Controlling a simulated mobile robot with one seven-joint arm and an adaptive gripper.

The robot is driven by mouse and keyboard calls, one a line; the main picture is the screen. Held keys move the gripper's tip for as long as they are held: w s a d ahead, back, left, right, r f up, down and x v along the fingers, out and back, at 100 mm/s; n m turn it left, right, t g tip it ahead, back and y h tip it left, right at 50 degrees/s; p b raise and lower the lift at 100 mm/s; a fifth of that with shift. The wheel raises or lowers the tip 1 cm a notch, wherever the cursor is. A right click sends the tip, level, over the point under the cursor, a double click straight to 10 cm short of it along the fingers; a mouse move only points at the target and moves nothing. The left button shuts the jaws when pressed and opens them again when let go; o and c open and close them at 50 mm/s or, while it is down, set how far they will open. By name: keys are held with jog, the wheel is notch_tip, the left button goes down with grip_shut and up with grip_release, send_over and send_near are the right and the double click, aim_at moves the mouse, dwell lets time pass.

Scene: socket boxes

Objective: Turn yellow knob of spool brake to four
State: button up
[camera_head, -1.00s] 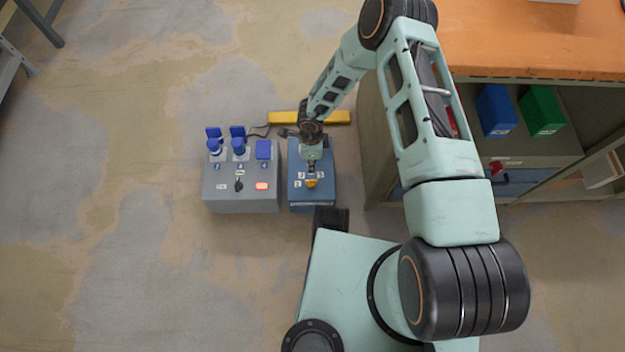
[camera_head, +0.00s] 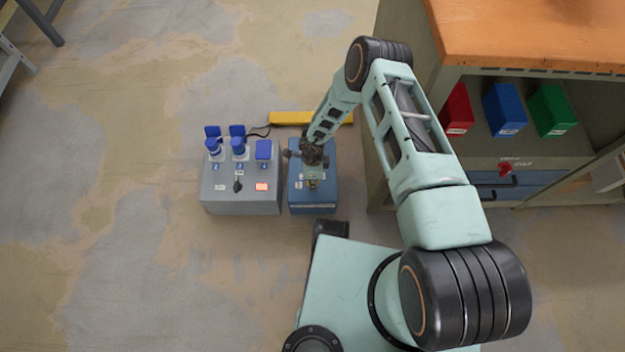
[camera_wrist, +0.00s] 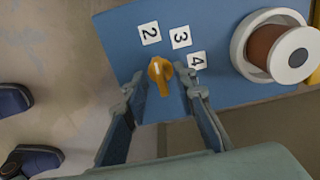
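The yellow knob (camera_wrist: 160,72) sits on the blue spool brake box (camera_wrist: 120,35) beside labels 2 (camera_wrist: 149,32), 3 (camera_wrist: 180,37) and 4 (camera_wrist: 196,60). The white line on the knob points up in the wrist view, toward the 2 side. My gripper (camera_wrist: 160,82) is open, with one finger on each side of the knob; gaps show between fingers and knob. In the head view my gripper (camera_head: 312,177) is over the front of the blue box (camera_head: 322,207) and covers most of the knob.
A white spool with a brown core (camera_wrist: 275,48) is on the box beside the labels. A grey box (camera_head: 240,205) with blue plugs stands close on the left. A workbench (camera_head: 540,40) with coloured bins is at the right. A yellow bar (camera_head: 290,118) lies behind.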

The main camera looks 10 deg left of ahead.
grip_shut()
jog(key=shift+m, duration=0.4)
jog(key=m+b, duration=0.1)
jog(key=m, duration=0.2)
jog(key=m+b, duration=0.1)
jog(key=m, duration=0.2)
jog(key=shift+m, duration=0.3)
jog(key=m, duration=1)
jog(key=shift+m, duration=0.4)
